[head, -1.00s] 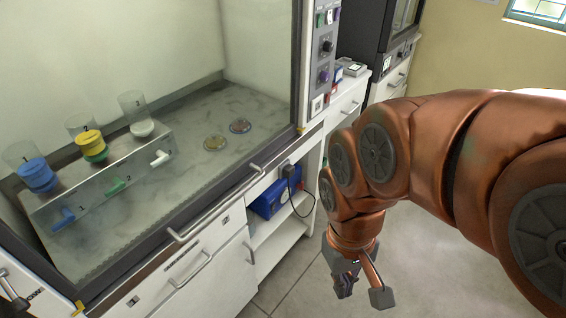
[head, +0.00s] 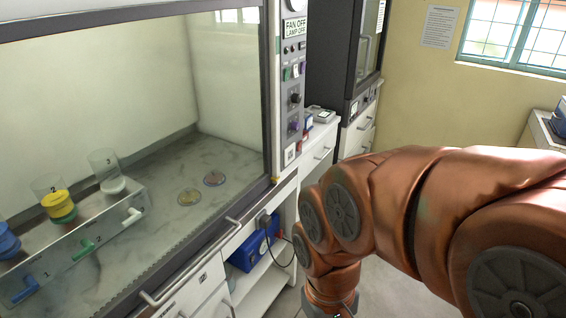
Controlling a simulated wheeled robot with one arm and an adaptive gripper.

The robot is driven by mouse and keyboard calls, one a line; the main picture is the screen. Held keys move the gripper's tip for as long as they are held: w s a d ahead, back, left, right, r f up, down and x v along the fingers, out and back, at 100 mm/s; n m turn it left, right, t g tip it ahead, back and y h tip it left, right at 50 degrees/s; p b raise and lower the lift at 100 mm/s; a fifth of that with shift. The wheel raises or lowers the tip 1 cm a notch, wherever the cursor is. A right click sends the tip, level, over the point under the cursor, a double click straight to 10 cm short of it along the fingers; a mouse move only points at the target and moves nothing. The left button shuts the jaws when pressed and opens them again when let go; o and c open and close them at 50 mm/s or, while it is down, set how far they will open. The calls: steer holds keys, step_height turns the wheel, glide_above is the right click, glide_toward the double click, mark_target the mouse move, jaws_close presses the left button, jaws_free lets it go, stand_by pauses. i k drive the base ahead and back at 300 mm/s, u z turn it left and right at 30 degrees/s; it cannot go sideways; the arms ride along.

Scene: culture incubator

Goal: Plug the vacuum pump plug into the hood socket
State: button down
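A blue box, apparently the vacuum pump (head: 243,255), sits on the open shelf under the right end of the fume hood. A small dark block that looks like the plug (head: 264,221) is at the top front of this opening, and a thin black cable loops down from it. I cannot tell whether it is seated in a socket. A small pale square fitting (head: 290,154) low on the hood's right post may be a socket; its details are too small to tell. My arm's copper wrist reaches the bottom edge, right of the shelf; my gripper's fingers are cut off below the picture.
The hood (head: 120,80) fills the left, with numbered funnels, coloured valves and two dishes (head: 190,197) inside. Handles (head: 190,270) stick out along its front. A dark cabinet (head: 340,60) stands behind, right of the hood. Some free floor shows between cabinets and my arm.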

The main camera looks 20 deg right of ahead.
mark_target(266, 221)
steer(key=k, duration=0.5)
steer(key=u, duration=0.9)
steer(key=i, duration=0.85)
steer(key=z, duration=0.8)
